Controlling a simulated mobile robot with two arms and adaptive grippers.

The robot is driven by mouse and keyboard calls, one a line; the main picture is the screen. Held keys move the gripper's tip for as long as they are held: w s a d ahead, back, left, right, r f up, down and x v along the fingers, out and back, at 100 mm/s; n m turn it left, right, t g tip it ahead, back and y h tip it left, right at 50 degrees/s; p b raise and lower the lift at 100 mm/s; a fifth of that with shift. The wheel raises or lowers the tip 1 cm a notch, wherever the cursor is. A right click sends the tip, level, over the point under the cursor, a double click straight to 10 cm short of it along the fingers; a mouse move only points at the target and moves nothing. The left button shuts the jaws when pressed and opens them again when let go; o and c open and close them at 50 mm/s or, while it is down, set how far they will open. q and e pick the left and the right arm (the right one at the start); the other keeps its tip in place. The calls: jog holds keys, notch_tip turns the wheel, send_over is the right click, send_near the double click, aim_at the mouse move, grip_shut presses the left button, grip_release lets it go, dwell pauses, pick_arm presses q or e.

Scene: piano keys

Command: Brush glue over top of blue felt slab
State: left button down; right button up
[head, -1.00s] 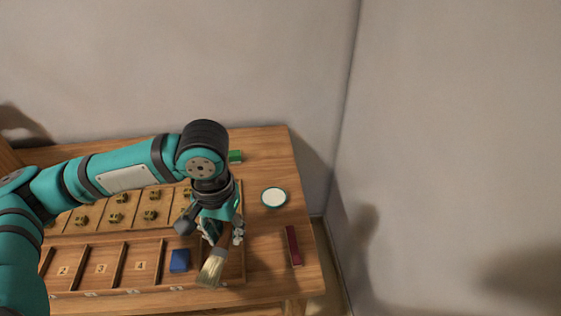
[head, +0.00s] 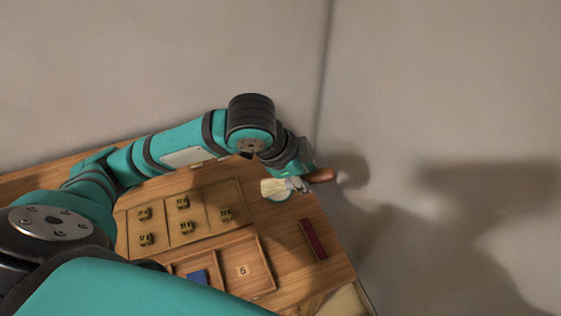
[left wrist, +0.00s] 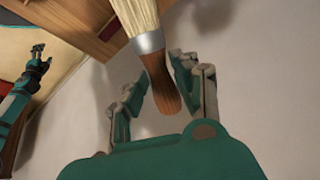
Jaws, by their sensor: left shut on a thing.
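My left gripper (head: 298,184) is shut on the handle of a brush with pale bristles (head: 271,188), held above the table's right part. The brush lies nearly level, bristles to the left, brown handle to the right. In the left wrist view the brush (left wrist: 149,42) stands between the fingers (left wrist: 157,92). The glue dish (head: 281,197) is mostly hidden behind the brush; I cannot tell whether the bristles touch it. The blue felt slab (head: 197,277) lies in the tray compartment left of the one marked 6, partly hidden by my arm. My right gripper (left wrist: 38,58) shows small at the left wrist view's left edge.
The wooden tray (head: 262,255) has dividers; compartment 6 is empty. A board (head: 205,205) behind it carries several small brass-coloured pieces. A dark red bar (head: 313,239) lies to the right of the tray. Walls stand close behind and right of the table.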

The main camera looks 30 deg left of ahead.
pick_arm(q)
jog(key=shift+w+f+m+h, duration=0.15)
jog(key=shift+w+m+h, duration=0.15)
jog(key=shift+m+h, duration=0.35)
jog(key=shift+w+a+m+h, duration=0.2)
jog(key=shift+w+m+h, duration=0.1)
jog(key=shift+m+h, duration=0.25)
jog(key=shift+w+a+f+m+h, duration=0.1)
jog(key=shift+w+m+h, duration=0.25)
jog(key=shift+m, duration=0.35)
jog(key=w+a+f+m+g+h+b, duration=0.2)
jog(key=a+f+m+h, duration=0.3)
jog(key=f, duration=0.6)
jog(key=shift+a+h, duration=1.05)
jog(key=shift+a, duration=0.2)
pick_arm(e)
jog(key=shift+s+a+f, duration=0.1)
jog(key=shift+a+f, duration=0.2)
jog(key=shift+f, duration=0.2)
jog(key=shift+s+a+f, duration=0.1)
jog(key=shift+a+f, duration=0.15)
jog(key=shift+f, duration=0.2)
pick_arm(q)
jog(key=shift+w, duration=0.1)
pick_arm(e)
jog(key=shift+a, duration=0.2)
